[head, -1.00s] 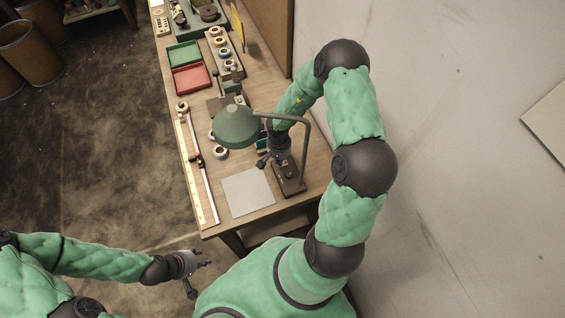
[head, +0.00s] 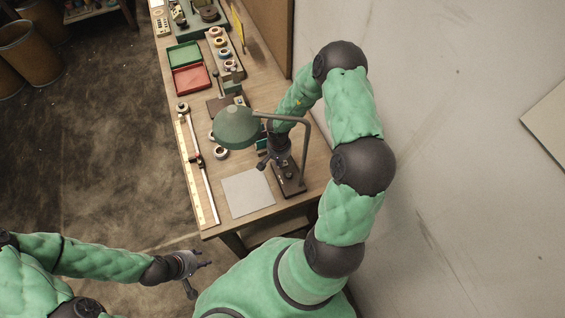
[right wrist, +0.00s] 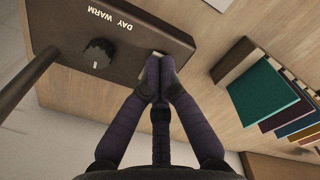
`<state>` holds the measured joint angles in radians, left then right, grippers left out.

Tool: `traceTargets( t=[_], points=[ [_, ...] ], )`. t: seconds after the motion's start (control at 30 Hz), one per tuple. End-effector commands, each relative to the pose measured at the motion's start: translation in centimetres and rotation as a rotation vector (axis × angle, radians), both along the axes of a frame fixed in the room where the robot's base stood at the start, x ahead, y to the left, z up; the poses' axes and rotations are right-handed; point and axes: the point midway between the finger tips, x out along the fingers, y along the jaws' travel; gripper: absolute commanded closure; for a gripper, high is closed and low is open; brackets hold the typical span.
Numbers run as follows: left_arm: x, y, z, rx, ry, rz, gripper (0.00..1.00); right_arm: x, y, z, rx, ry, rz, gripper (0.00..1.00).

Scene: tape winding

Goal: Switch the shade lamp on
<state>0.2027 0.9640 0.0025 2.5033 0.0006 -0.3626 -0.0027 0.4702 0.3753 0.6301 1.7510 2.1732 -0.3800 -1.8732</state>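The shade lamp has a green shade (head: 236,127) on a bent arm that rises from a dark base (head: 290,183) at the table's right edge. In the right wrist view the lamp base (right wrist: 60,25) carries a round knob (right wrist: 98,55) and the words DAY WARM. My right gripper (right wrist: 160,70) has its fingertips together at the base's edge, over a small pale part partly hidden by them; contact is unclear. I see no clear glow under the shade. My left gripper (head: 194,270) is open and empty, low and away from the table.
A pale sheet (head: 247,192) lies in front of the lamp base, beside a long ruler (head: 195,170). Red (head: 190,79) and green (head: 184,54) trays and several tape rolls lie farther back. Colored books (right wrist: 262,92) stand right of my right gripper.

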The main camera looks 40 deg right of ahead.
Motion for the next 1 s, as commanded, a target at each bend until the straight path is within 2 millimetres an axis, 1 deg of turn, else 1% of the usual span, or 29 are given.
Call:
traceTargets(
  t=[0.03, 0.1, 1.0],
  points=[
    [0.0, 0.0, 0.7, 0.0, 0.0, 0.0, 0.6, 0.0, 0.0, 0.6, 0.0, 0.0, 0.0, 1.0],
    [0.0, 0.0, 1.2, 0.0, 0.0, 0.0, 0.6, 0.0, 0.0, 1.0, 0.0, 0.0, 0.0, 1.0],
    [0.0, 0.0, 7.4, 0.0, 0.0, 0.0, 0.6, 0.1, 0.0, 5.1, 0.0, -0.001, 0.0, 1.0]
  ],
)
